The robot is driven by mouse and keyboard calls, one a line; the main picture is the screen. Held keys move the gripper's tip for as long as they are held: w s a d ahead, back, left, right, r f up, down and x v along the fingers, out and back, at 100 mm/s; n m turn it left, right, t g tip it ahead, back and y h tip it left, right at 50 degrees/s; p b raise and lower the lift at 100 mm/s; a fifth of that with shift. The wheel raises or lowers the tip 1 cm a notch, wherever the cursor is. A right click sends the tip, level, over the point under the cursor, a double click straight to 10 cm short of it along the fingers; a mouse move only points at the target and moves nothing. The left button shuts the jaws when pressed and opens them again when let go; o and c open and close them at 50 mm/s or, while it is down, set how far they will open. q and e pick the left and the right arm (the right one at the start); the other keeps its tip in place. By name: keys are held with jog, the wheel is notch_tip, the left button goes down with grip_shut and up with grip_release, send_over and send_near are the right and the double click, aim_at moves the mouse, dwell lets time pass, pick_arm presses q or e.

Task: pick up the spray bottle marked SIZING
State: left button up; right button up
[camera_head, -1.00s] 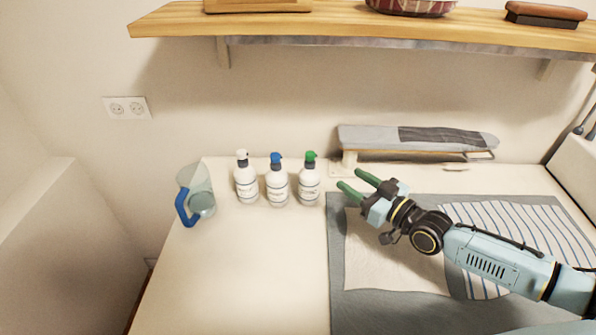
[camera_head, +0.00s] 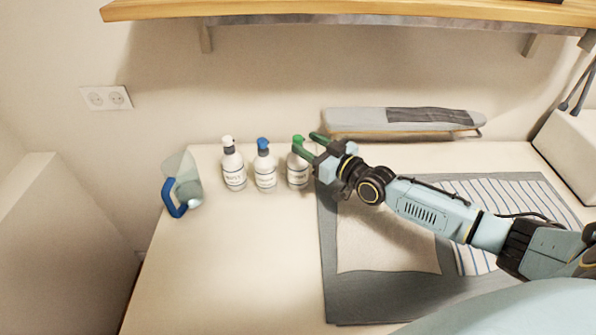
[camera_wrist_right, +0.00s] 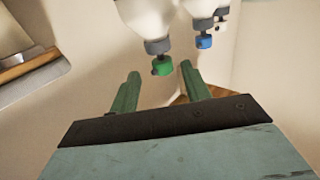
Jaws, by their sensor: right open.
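Three white spray bottles stand upright in a row on the table: one with a white top (camera_head: 233,170), one with a blue top (camera_head: 265,173) and one with a green top (camera_head: 297,176). Their labels are too small to read surely, so I cannot tell which says SIZING. My right gripper (camera_head: 306,143) is open and empty, its green fingers at the green-topped bottle's head. In the right wrist view the green top (camera_wrist_right: 163,66) shows between the two fingertips (camera_wrist_right: 160,73), apart from both; the blue top (camera_wrist_right: 204,42) is farther right. My left gripper is out of view.
A clear jug with a blue handle (camera_head: 175,199) stands left of the bottles near the table edge. A small ironing board (camera_head: 360,120) is behind my right arm. A grey mat (camera_head: 380,295) with cloth lies under it. A wooden shelf (camera_head: 300,10) hangs above.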

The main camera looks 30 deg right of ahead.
aim_at(302, 142)
jog(key=shift+x, duration=1.9)
jog(key=shift+s+a+f, duration=0.1)
jog(key=shift+a, duration=0.1)
grip_shut()
